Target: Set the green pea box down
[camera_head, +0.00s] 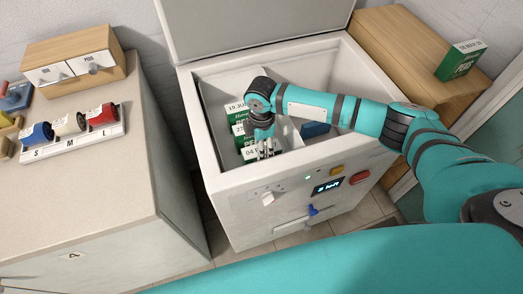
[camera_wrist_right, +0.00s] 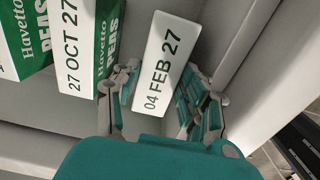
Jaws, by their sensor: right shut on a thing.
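The green pea box with the white top reading 04 FEB 27 (camera_wrist_right: 160,62) sits between the two fingers of my right gripper (camera_wrist_right: 158,88), which is shut on it. In the head view my right gripper (camera_head: 265,150) reaches down inside the open white chest, and only part of the held box (camera_head: 248,153) shows beside it. Another pea box marked 27 OCT 27 (camera_wrist_right: 70,45) stands just left of the held one, close to my left-hand finger in the wrist view. Further left is one more green pea box (camera_wrist_right: 22,40). The underside of the held box is hidden. My left gripper is out of view.
The white chest's rim (camera_head: 213,180) surrounds the boxes, and its lid (camera_head: 250,25) stands open. A blue thing (camera_head: 315,129) lies inside, right of my gripper. Another pea box (camera_head: 460,60) stands on the wooden cabinet (camera_head: 400,45). A counter (camera_head: 90,170) with a coloured roll rack is left.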

